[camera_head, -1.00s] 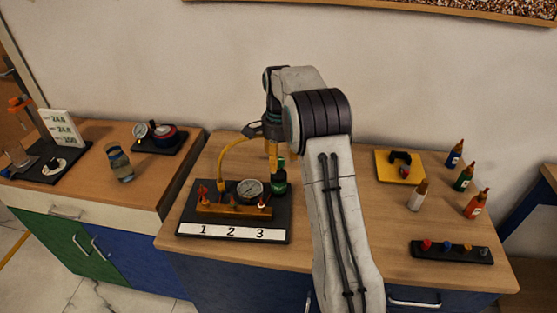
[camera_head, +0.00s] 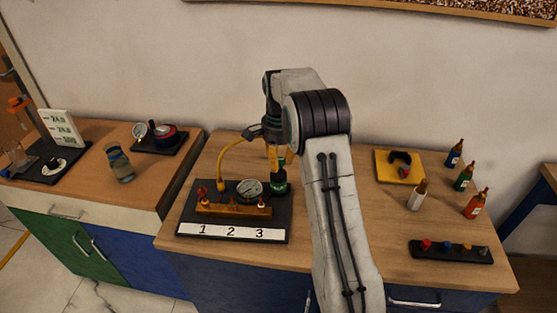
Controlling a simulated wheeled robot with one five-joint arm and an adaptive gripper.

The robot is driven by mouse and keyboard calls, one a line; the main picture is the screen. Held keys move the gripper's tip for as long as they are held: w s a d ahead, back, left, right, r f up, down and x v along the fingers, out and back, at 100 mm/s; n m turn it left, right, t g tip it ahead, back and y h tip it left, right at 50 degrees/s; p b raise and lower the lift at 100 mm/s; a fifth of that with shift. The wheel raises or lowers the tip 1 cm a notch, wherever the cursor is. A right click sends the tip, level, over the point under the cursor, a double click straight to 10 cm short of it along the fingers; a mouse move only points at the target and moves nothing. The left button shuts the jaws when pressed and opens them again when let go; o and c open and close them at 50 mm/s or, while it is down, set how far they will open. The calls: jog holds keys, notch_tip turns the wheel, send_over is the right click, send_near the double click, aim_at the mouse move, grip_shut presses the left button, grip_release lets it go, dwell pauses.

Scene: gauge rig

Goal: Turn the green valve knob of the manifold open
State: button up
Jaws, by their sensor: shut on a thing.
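The manifold is a brass bar (camera_head: 233,210) on a black board (camera_head: 190,215), with a round gauge (camera_head: 249,188) and a label strip numbered 1, 2, 3 in front. The green valve knob (camera_head: 279,188) stands at the right end, behind the bar, at the right of the gauge. How far the knob is turned cannot be made out.
At the right are a yellow tray (camera_head: 385,176), several small bottles (camera_head: 463,178) and a black strip (camera_head: 436,250) with coloured knobs.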

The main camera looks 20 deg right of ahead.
grip_shut()
jog(key=shift+n, duration=0.4)
jog(key=n+p, duration=0.1)
jog(key=n, duration=0.2)
jog(key=shift+n, duration=0.4)
jog(key=n+p, duration=0.1)
jog(key=n, duration=0.8)
jog(key=shift+f+n+p, duration=0.1)
jog(key=shift+n+p, duration=0.2)
jog(key=shift+n, duration=1.8)
jog(key=shift+s, duration=0.1)
